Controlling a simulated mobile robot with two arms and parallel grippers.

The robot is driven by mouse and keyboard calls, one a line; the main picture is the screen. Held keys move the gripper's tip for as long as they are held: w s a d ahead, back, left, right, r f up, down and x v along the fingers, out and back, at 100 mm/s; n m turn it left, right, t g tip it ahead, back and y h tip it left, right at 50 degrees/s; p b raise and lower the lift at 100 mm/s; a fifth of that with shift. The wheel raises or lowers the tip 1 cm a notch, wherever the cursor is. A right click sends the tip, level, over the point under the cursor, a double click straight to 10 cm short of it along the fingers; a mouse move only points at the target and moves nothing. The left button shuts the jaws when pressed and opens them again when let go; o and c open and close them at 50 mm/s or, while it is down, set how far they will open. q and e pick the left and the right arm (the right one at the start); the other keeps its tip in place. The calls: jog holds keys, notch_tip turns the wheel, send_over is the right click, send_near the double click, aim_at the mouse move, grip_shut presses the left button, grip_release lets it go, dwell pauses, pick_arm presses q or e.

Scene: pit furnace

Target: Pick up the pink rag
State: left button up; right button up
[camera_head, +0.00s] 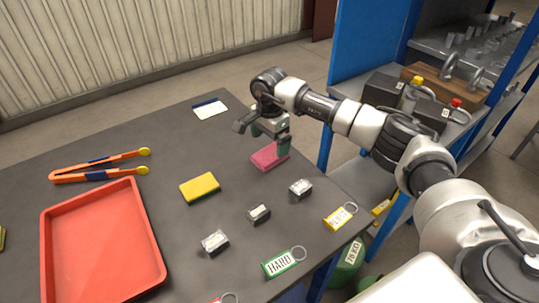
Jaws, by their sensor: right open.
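The pink rag (268,157) is a small folded block lying on the dark grey table, right of the yellow sponge. My right gripper (270,139) reaches in from the right and is directly above and at the rag, with its fingers apart. One green-tipped finger is at the rag's right end and partly covers it. I cannot tell whether that finger touches the rag. The other finger is partly hidden behind the gripper body. My left gripper does not show.
A yellow sponge (200,187) and several small metal blocks, one nearest the rag (300,189), lie on the table (170,170). A red tray (150,245), orange tongs (100,167) and key tags, such as a green one (280,264), lie around. A blue shelf (350,50) stands behind right.

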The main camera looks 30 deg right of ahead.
aim_at(268, 155)
jog(key=f, duration=0.2)
jog(key=f+p, duration=0.1)
jog(key=f, duration=0.1)
jog(key=shift+a+f, duration=0.2)
jog(key=shift+f, duration=0.05)
jog(key=shift+w+f, duration=0.1)
jog(key=shift+f, duration=0.25)
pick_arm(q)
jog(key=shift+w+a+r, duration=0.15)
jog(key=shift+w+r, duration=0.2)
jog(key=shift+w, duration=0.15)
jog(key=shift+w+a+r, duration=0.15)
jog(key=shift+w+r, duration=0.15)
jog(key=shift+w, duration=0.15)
pick_arm(e)
jog(key=shift+c, duration=0.3)
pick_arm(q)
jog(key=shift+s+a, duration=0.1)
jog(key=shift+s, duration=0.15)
pick_arm(e)
jog(key=c, duration=1)
